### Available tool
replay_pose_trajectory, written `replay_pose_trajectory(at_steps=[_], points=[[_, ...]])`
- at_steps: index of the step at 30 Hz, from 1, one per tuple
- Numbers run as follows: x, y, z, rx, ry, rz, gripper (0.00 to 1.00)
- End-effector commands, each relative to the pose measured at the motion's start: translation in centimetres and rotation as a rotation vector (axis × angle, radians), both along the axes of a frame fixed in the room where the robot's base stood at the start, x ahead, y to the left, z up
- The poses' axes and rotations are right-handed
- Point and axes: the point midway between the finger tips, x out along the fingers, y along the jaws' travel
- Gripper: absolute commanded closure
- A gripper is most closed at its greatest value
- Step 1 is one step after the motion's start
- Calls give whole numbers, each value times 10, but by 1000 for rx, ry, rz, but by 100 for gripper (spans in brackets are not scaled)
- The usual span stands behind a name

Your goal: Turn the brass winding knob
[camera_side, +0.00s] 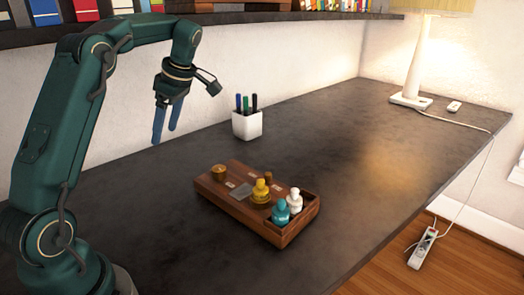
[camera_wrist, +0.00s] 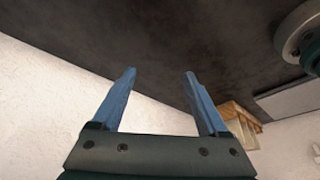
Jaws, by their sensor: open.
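A wooden box (camera_side: 240,205) sits on the dark desk in the side view. A short round brass-coloured knob (camera_side: 219,172) stands up at its far left end. A smaller brass-coloured piece (camera_side: 268,175) shows near its back edge; I cannot tell its exact shape. My gripper (camera_side: 164,136) is in the air to the left of the box, well above the desk, with its blue fingers pointing down, apart and empty. In the wrist view the fingers (camera_wrist: 159,72) are spread with nothing between them. I cannot make out the knob there.
A yellow piece (camera_side: 261,191), a teal piece (camera_side: 281,211) and a white piece (camera_side: 295,200) stand on or in the box. A white pen cup (camera_side: 247,125) stands behind it. A shelf (camera_side: 270,16) runs above; a lamp (camera_side: 415,65) is far right. The desk's right part is clear.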

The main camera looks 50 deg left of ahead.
Motion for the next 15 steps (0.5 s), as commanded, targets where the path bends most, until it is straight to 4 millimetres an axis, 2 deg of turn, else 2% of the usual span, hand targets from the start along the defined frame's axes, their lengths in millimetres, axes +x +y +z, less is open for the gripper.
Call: replay_pose_trajectory(at_steps=[4,7,15], points=[[1,0,0,-17,19,-69,23],[7,-3,-1,-63,41,-222,23],[44,-28,-19,-262,102,-900,23]])
